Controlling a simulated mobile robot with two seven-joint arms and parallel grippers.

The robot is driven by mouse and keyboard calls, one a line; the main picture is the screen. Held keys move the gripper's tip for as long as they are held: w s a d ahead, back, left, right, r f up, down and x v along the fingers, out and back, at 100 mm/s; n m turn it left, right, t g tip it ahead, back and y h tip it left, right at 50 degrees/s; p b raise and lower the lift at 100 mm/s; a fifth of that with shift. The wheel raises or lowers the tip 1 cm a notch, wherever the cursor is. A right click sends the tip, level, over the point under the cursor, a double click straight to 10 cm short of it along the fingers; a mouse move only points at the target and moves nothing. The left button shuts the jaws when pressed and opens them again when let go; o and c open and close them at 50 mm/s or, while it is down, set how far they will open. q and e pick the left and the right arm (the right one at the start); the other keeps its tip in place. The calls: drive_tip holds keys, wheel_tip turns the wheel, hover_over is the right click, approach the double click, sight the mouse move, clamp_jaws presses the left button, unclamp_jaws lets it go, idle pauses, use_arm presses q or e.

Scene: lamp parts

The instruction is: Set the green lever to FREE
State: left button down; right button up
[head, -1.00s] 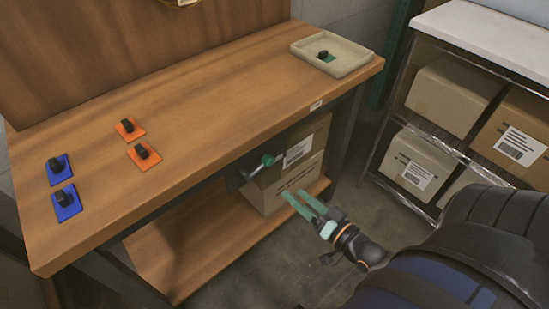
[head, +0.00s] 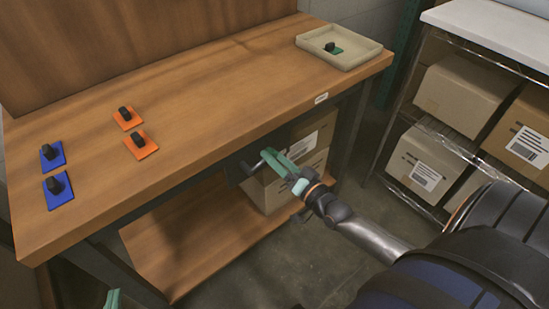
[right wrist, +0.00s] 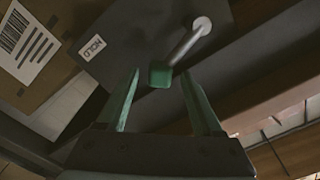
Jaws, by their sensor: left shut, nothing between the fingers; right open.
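The green lever (right wrist: 187,45) shows in the right wrist view as a pale metal arm with a green knob (right wrist: 160,75), on a dark plate (right wrist: 135,30) under the bench. A small white label (right wrist: 94,48) on the plate appears to read HOLD, upside down. My right gripper (head: 270,157) is open at the lever; in the right wrist view the knob lies between its green fingertips (right wrist: 163,82), with gaps on both sides. In the head view the gripper partly hides the lever. My left gripper (head: 112,299) is shut and empty at the bottom edge, mostly out of view.
The wooden bench top (head: 215,105) carries two blue plates (head: 54,170) and two orange plates (head: 134,130) with black parts, and a beige tray (head: 365,55) with a green one. Cardboard boxes (head: 318,130) stand behind the lever. A wire shelf (head: 405,205) with boxes is at right.

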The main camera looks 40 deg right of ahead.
drive_tip(key=shift+w, duration=0.55)
clamp_jaws()
drive_tip(key=shift+a, duration=0.1)
idle(1.0)
